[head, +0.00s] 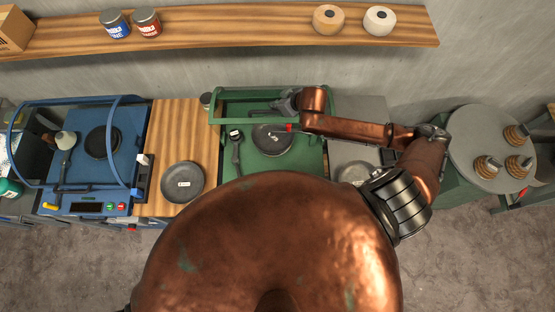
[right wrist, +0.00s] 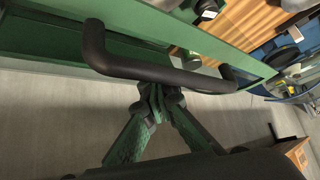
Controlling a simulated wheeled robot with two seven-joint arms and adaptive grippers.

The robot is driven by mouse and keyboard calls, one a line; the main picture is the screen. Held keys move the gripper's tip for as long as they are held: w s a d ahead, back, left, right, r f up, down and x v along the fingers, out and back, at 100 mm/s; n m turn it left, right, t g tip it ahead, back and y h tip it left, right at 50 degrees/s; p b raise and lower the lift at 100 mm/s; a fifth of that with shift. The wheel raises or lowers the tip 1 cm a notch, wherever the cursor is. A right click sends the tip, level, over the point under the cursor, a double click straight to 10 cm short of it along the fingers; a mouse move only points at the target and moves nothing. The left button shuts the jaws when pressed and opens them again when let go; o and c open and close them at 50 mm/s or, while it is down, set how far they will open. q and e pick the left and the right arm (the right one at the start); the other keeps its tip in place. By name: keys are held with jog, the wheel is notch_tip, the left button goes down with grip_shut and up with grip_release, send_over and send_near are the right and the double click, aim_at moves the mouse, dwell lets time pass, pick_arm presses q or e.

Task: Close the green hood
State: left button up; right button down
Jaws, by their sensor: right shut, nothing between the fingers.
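The green hood (head: 232,91) is a green frame at the back of the green cooking station (head: 290,165), by the wall. Its front edge does not reach over the pan on the station. In the right wrist view the hood's green panel (right wrist: 180,25) carries a dark bar handle (right wrist: 160,72). My right gripper (head: 285,104) is at the hood, and its arm crosses the station's right side. In the right wrist view its shut fingers (right wrist: 156,95) meet just below the handle bar, empty; whether they touch it I cannot tell. My left gripper is out of view.
A dark pan (head: 272,138) sits on the green station. A blue station (head: 90,150) with a blue frame stands left, past a wooden counter (head: 180,120) with another pan (head: 182,180). A wooden shelf (head: 230,27) with cans runs above. A round grey table (head: 480,125) stands right.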

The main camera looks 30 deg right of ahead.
jog(key=shift+s+a+r, duration=0.15)
jog(key=shift+s+a, duration=0.3)
jog(key=shift+s, duration=0.3)
jog(key=shift+s+a, duration=0.5)
jog(key=shift+s, duration=0.35)
jog(key=shift+s+a, duration=0.45)
jog(key=shift+s, duration=0.35)
jog(key=s+a+f, duration=0.3)
jog(key=s+f, duration=0.3)
jog(key=s, duration=0.1)
jog(key=s+a+f+b, duration=0.1)
jog(key=s+a+f, duration=0.3)
jog(key=s+f, duration=0.2)
jog(key=shift+s+a+b, duration=0.2)
jog(key=shift+s+b, duration=0.1)
jog(key=shift+s, duration=0.95)
jog(key=shift+r, duration=0.1)
